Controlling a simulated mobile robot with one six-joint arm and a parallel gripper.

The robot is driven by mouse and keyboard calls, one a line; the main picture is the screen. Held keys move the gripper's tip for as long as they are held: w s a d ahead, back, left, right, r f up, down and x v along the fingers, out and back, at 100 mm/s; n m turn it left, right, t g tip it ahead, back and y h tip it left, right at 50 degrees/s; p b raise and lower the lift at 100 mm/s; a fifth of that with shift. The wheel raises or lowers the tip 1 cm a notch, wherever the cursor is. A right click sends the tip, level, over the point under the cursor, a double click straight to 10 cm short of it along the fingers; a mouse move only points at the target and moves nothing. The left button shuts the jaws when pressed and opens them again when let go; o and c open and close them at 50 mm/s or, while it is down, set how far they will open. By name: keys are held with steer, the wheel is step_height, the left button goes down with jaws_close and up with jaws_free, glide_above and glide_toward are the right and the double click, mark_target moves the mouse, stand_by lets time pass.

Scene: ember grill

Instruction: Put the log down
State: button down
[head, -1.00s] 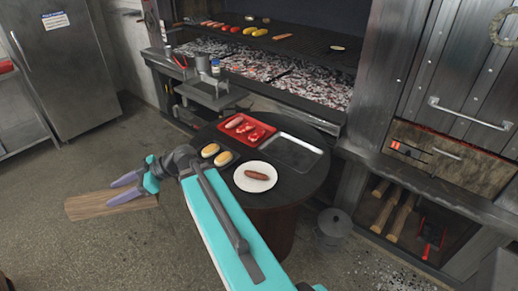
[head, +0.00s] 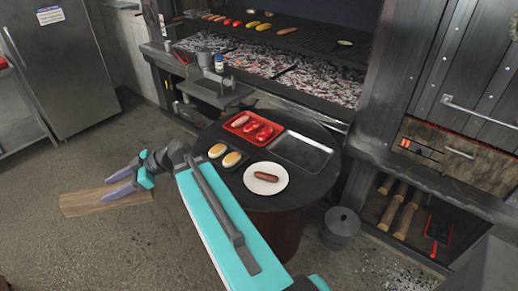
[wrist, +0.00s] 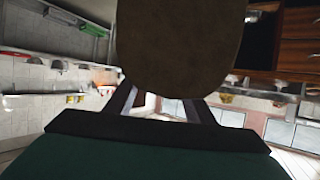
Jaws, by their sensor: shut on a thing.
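The log lies roughly level in the picture, out over the floor, left of the round table. Whether it touches the floor I cannot tell.
The round dark table (head: 290,198) holds a red tray (head: 232,125), a metal tray (head: 303,150), buns and a plate (head: 265,188) with a sausage. More logs (head: 405,212) lie under the grill counter. A lidded bucket (head: 340,228) stands right of the table. The left floor is open.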

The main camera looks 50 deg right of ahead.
steer(key=shift+w+r, duration=0.1)
steer(key=shift+w, duration=0.05)
steer(key=shift+d, duration=0.1)
steer(key=shift+w+d, duration=0.15)
steer(key=shift+d, duration=0.25)
steer(key=w+d+f+m+t+h+b, duration=0.1)
steer(key=w+d+f+m+t+h, duration=0.15)
steer(key=d, duration=1.15)
steer(key=w+d+f+m+t+h+b, duration=0.1)
steer(key=w+d+m+t+h+b, duration=0.15)
steer(key=d, duration=1.25)
steer(key=s+d+f+m+h+b, duration=0.1)
steer(key=s+d+m+h, duration=0.2)
steer(key=d, duration=1.1)
steer(key=s+d+f+m+t+h, duration=0.1)
steer(key=s+d+m+h, duration=0.2)
steer(key=d, duration=1.2)
steer(key=shift+s+d+f+b, duration=0.15)
steer(key=shift+s+f+b, duration=0.15)
steer(key=shift+s, duration=0.9)
